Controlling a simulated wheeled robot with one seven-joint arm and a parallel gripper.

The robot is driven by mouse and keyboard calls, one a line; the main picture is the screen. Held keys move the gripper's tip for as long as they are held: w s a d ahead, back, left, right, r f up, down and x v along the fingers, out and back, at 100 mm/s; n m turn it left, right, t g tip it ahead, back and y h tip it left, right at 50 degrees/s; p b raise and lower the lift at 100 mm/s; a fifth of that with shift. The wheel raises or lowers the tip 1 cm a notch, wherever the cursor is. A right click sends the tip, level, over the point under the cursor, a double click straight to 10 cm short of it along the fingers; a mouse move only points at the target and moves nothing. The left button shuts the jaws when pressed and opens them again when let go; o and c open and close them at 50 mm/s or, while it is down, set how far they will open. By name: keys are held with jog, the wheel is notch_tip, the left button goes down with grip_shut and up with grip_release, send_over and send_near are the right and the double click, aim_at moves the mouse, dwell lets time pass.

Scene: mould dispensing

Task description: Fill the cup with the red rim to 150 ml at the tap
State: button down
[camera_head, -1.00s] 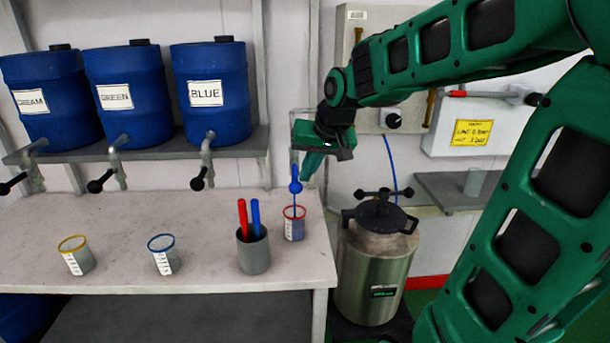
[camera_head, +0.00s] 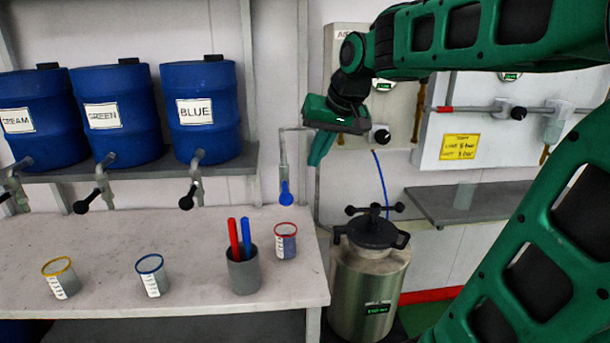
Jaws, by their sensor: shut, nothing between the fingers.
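The cup with the red rim (camera_head: 287,246) stands upright on the bench near its right end. Its inside looks bluish, but I cannot read the level against its marks. No stream shows between tap and cup. My gripper (camera_head: 317,160) is shut and empty, pointing down, to the right of the tap and above the handle, apart from both.
A grey holder (camera_head: 243,275) with a red and a blue stick stands left of the cup. Yellow-rimmed (camera_head: 61,282) and blue-rimmed (camera_head: 152,280) cups stand further left. Blue drums (camera_head: 203,140) with taps line the shelf. A steel pressure pot (camera_head: 368,290) stands right of the bench.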

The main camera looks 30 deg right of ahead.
jog(key=shift+w+v, duration=0.1)
jog(key=shift+v, duration=0.75)
jog(key=shift+w+v, duration=0.15)
jog(key=shift+v, duration=0.75)
jog(key=shift+d, duration=0.15)
jog(key=s+d+f+m+g, duration=0.1)
jog(key=s+f+g, duration=0.2)
jog(key=s+f, duration=0.7)
jog(key=s+f+g, duration=0.3)
jog(key=s+f, duration=0.7)
jog(key=s, duration=0.4)
jog(key=shift+s+d+m, duration=0.25)
jog(key=shift+d+m, duration=0.15)
jog(key=shift+w+f, duration=0.3)
jog(key=shift+w, duration=0.35)
